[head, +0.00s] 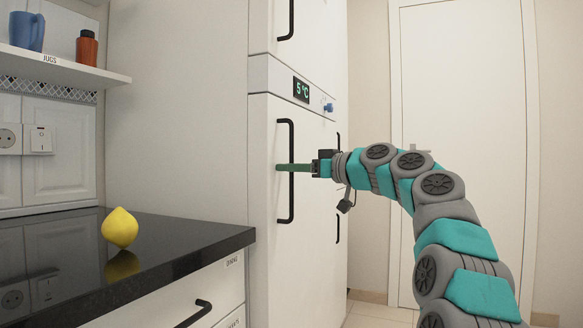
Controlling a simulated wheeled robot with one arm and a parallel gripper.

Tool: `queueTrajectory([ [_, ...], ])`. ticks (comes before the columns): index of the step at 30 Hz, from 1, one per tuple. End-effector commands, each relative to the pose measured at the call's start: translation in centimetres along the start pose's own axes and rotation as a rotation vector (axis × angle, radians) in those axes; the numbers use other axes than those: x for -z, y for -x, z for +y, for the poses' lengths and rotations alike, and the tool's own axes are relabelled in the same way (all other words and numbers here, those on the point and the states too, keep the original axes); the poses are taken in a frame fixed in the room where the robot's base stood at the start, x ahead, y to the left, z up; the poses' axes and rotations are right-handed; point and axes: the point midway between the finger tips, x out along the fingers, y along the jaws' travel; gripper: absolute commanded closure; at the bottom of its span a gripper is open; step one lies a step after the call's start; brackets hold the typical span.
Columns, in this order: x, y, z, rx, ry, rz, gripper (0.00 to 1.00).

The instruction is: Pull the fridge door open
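The fridge is a tall white unit with a "5 °C" display (301,90) and a blue knob (328,107). Below the display is its white door (309,225), which looks closed. A long black vertical handle (290,205) runs along the door's left side. My gripper (284,167) reaches in from the right, with its green fingers level across the middle of the handle. The fingers overlap the handle in this view. I cannot tell whether they are closed on it, as I see them side-on.
A black glossy counter (190,240) with a yellow lemon (120,227) stands at left, above a drawer with a black handle (194,314). A shelf (60,68) holds a blue jug (27,31) and an orange bottle (87,48). A white room door (465,100) is behind my arm.

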Motion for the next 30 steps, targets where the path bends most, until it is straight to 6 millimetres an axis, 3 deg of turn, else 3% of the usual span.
queueTrajectory([
  [3, 0.03, 0.06, 0.01, -0.001, 0.0, 0.001, 0.73],
  [11, 0.04, 0.08, 0.01, -0.001, 0.0, 0.001, 1.0],
  [30, 0.06, 0.1, 0.01, -0.001, 0.001, 0.001, 1.0],
])
